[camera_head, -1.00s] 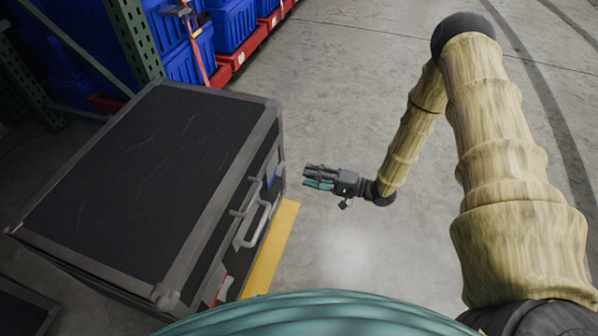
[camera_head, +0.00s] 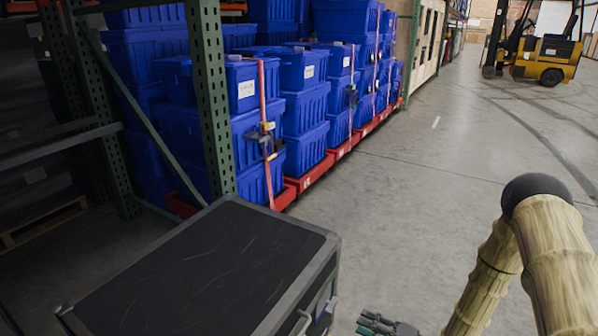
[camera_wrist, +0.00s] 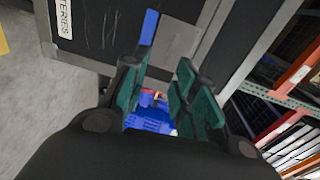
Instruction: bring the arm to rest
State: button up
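My gripper (camera_head: 384,325) shows at the bottom edge of the head view, right of a black case and partly cut off. In the wrist view its teal-padded fingers (camera_wrist: 165,92) stand apart with an empty gap between them. Blue totes show far off through that gap. My arm is bent, with its elbow raised at the lower right of the head view. The gripper appears apart from the case.
The black case (camera_head: 205,275) with grey edges stands at the lower left. Strapped blue totes (camera_head: 305,105) sit on red bases (camera_head: 312,172) by a green rack (camera_head: 211,95). A yellow forklift (camera_head: 545,55) stands far right. Open concrete floor (camera_head: 420,185) lies between.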

jog(key=s+a+f+n+g+h, duration=0.35)
jog(key=s+f+h, duration=0.55)
jog(key=s+f, duration=0.3)
jog(key=s+d+n+g+h, duration=0.3)
jog(key=s+g+h, duration=0.3)
jog(key=s, duration=1.6)
notch_tip(320, 180, up, 26)
jog(key=y+p, duration=0.1)
jog(key=p, duration=2.4)
jog(key=shift+s+g, duration=0.35)
jog(key=shift+s, duration=0.05)
jog(key=shift+s+f, duration=0.1)
jog(key=shift+f, duration=0.05)
